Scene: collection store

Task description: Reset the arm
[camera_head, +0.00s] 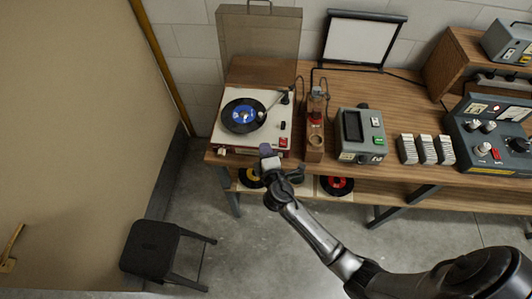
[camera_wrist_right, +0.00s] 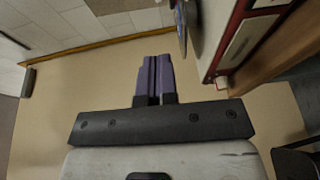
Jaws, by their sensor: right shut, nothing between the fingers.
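The record player (camera_head: 283,140) stands on the left end of the wooden bench with its lid up. A black record with a blue label (camera_head: 241,115) lies on its platter. The tonearm (camera_head: 274,106) reaches from the back right of the deck, and its head end is over the record. My right gripper (camera_head: 264,149) is in front of the deck's front edge, with its purple fingers shut and empty. In the right wrist view, the shut fingers (camera_wrist_right: 154,75) are left of the player's red side (camera_wrist_right: 222,40), apart from it. My left gripper is not in view.
Records lie on the lower shelf (camera_head: 310,188). A black stool (camera_head: 150,248) stands on the floor at the left.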

